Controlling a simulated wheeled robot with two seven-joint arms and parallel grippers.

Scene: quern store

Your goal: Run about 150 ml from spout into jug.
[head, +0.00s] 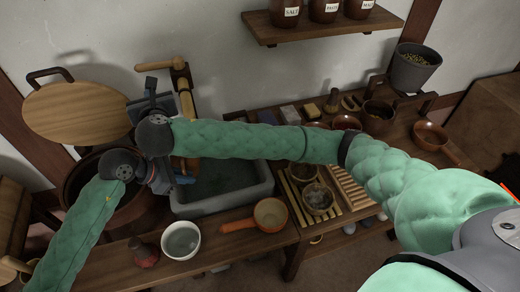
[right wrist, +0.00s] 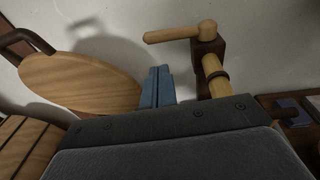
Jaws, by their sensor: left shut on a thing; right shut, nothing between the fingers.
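The wooden spout (head: 185,92) stands against the wall above the grey basin (head: 252,193). Its turned wooden handle (head: 160,64) points left; the handle (right wrist: 172,34) and the spout (right wrist: 215,75) also show in the right wrist view. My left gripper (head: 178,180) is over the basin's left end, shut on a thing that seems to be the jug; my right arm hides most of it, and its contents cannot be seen. My right gripper (head: 150,84) is shut and empty, left of the spout and below the handle; its blue fingers (right wrist: 157,86) are together, apart from the handle.
A white bowl (head: 181,241) and an orange-handled pan (head: 270,214) stand in front of the basin. A large tub (head: 75,185) and a round wooden lid (head: 75,112) are at left. Bowls and a slatted rack (head: 352,188) are at right. A jar shelf (head: 330,27) hangs above.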

